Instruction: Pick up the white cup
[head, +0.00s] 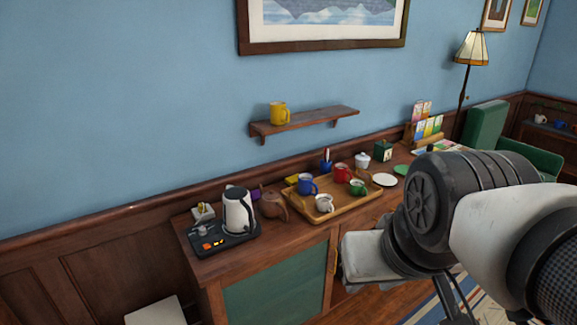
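The white cup (323,204) stands upright near the front edge of a wooden tray (357,209) on the sideboard. A blue mug (307,185) stands just behind it to the left. A green cup (357,187) and a red mug (342,172) are on the tray to its right. My arm fills the lower right of the head view, in front of the sideboard's right part. I cannot make out the fingers of my gripper; they are not in view. Nothing visible touches the white cup.
A white kettle (238,211) on a dark base and a brown teapot (271,204) stand left of the tray. A white plate (385,180) and a lidded white pot (362,160) are to its right. A wall shelf (310,121) with a yellow mug (280,114) hangs above.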

